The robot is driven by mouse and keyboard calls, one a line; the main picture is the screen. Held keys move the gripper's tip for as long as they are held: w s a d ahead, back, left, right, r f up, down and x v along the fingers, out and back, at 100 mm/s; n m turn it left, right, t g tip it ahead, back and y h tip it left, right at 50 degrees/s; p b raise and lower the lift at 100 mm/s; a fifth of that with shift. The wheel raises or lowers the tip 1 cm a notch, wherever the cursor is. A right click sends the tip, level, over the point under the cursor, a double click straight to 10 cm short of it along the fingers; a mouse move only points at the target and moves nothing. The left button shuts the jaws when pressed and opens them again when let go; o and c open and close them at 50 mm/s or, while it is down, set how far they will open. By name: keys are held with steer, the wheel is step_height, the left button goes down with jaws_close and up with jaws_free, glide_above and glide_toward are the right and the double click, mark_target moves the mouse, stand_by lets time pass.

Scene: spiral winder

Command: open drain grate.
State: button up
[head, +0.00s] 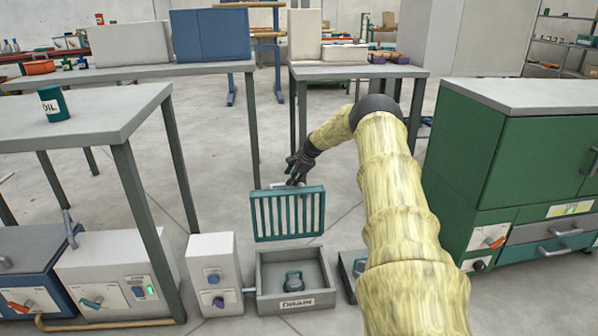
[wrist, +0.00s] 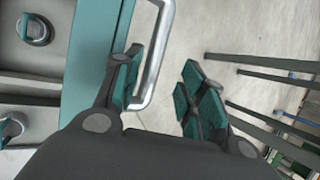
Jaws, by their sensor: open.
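The drain grate (head: 288,213) is a teal slatted panel. It stands tilted up at the back of the grey drain box (head: 268,304), whose label reads as drain. A round lidded fitting (head: 293,281) shows inside the box. My gripper (head: 298,172) is at the grate's top edge, behind a pale handle there. In the wrist view, my gripper (wrist: 165,85) is open, with the silver bar handle (wrist: 153,60) between its teal-padded fingers, closer to the left finger. The grate's teal edge (wrist: 97,50) is left of the handle. Contact with the handle is unclear.
A grey switch box (head: 212,272) stands just left of the drain box. Another low box (head: 351,272) is partly hidden behind my arm. Tables stand left and behind; a green cabinet (head: 480,150) is at right. Open floor lies between the tables and cabinet.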

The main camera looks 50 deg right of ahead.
steer(key=shift+v, duration=2.95)
steer(key=shift+w+r, duration=0.1)
